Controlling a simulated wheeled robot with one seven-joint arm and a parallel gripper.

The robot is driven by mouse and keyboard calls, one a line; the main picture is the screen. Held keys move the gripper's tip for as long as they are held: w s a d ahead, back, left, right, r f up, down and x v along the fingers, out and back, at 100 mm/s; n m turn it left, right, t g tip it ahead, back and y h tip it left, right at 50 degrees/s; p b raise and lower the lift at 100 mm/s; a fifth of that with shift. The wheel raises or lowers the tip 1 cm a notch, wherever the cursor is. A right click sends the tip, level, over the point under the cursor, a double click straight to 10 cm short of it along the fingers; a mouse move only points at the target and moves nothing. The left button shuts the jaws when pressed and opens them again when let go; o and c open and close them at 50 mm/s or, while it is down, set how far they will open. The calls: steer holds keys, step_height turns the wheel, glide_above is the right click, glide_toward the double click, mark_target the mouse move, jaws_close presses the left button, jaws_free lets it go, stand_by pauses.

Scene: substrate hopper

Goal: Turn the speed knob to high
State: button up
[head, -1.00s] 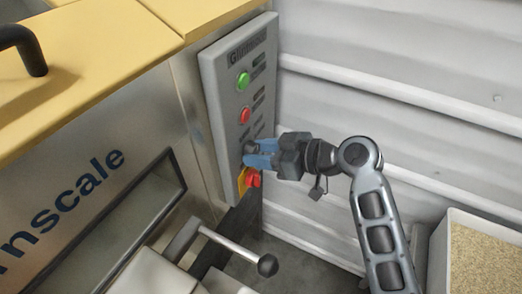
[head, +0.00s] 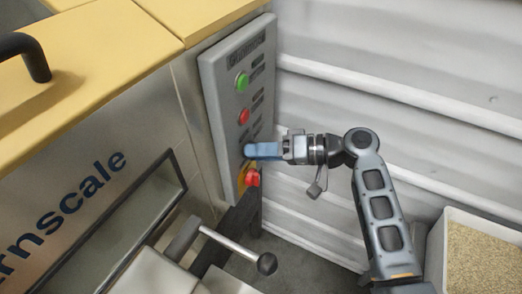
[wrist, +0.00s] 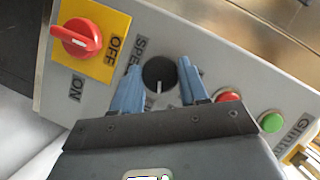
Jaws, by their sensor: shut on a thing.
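The speed knob (wrist: 159,75) is a round black dial with a pale pointer line, on the grey control panel (head: 221,118). In the wrist view its pointer runs toward my gripper, and part of a "SPEED" label shows beside it. My gripper (wrist: 160,80) has blue fingers, one on each side of the knob, and is shut on it. In the head view my gripper (head: 250,151) reaches the panel from the right, and its fingers hide most of the knob.
A red rotary switch (wrist: 82,38) on a yellow plate, marked ON and OFF, is close to the knob. Red (head: 244,116) and green (head: 241,80) buttons are above it. A lever handle (head: 266,263) sticks out below. A bin of grain (head: 480,255) stands at the right.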

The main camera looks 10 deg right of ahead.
steer(key=shift+f+m+y, duration=0.1)
steer(key=shift+m+y, duration=0.6)
steer(key=shift+m, duration=1)
steer(key=o, duration=1.1)
steer(key=shift+c, duration=0.2)
steer(key=b+v, duration=0.1)
steer(key=v, duration=0.6)
steer(key=shift+d, duration=0.45)
steer(key=shift+w, duration=0.1)
